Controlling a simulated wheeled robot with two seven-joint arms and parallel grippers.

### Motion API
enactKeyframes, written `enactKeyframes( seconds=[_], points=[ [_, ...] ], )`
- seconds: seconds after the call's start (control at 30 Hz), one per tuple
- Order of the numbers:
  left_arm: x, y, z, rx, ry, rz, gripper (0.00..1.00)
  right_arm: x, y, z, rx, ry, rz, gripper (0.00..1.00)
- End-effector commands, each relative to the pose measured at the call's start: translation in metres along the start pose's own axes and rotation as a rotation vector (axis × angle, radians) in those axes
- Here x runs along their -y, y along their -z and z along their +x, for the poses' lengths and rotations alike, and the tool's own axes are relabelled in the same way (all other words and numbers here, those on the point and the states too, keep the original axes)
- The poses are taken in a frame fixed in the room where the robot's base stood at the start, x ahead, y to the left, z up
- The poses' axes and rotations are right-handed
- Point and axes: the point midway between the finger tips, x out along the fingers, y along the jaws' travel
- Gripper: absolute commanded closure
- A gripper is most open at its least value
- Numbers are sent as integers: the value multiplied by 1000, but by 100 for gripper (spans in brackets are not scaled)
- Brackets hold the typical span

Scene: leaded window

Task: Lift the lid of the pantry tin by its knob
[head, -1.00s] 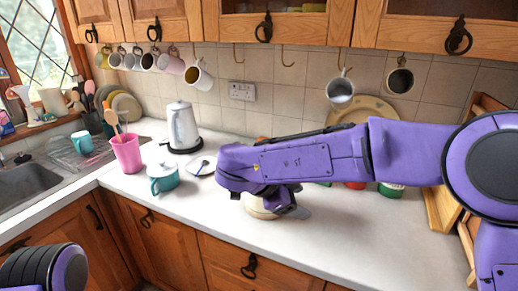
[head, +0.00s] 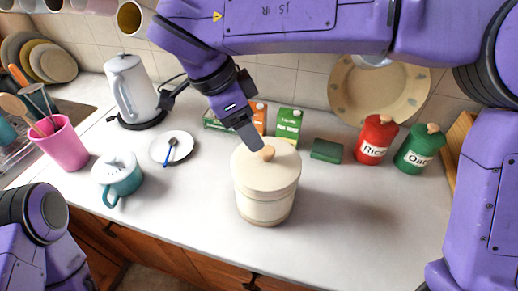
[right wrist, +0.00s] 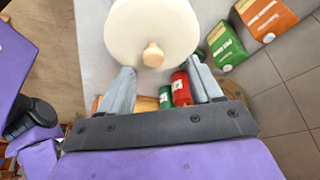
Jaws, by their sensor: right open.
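The cream pantry tin (head: 265,207) stands upright on the white counter. Its lid (head: 258,172) is on it, with a small wooden knob (head: 267,153) on top. My right gripper (head: 252,142) is just above the lid, by the knob, its finger pointing down. In the right wrist view my right gripper (right wrist: 161,80) is open, with the knob (right wrist: 153,56) a little ahead of the gap between the fingertips and the round lid (right wrist: 135,30) beyond. I cannot tell whether a finger touches the lid. My left gripper is out of view.
A teal pot (head: 120,180), a saucer (head: 173,148) and a kettle (head: 133,88) are at left. The counter right of the tin is clear.

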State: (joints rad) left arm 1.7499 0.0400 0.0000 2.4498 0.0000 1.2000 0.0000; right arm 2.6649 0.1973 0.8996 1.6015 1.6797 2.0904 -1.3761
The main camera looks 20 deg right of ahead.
Motion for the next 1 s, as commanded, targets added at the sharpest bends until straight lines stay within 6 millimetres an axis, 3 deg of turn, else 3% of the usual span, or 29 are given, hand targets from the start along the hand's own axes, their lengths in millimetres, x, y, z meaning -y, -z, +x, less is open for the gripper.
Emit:
enactKeyframes(
  seconds=[0.4, 0.63, 0.67, 0.83, 1.0],
  points=[
    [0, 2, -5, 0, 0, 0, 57, 14, 4, 68, 1, -19, -2, 36],
    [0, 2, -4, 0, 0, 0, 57, 15, 3, 72, 1, -16, -2, 36],
    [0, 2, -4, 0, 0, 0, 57, 15, 3, 72, 1, -16, -2, 39],
    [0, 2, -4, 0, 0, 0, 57, 15, 4, 72, 1, -16, -1, 94],
    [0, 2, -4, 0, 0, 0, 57, 15, 4, 72, 1, -16, -2, 97]
  ],
)
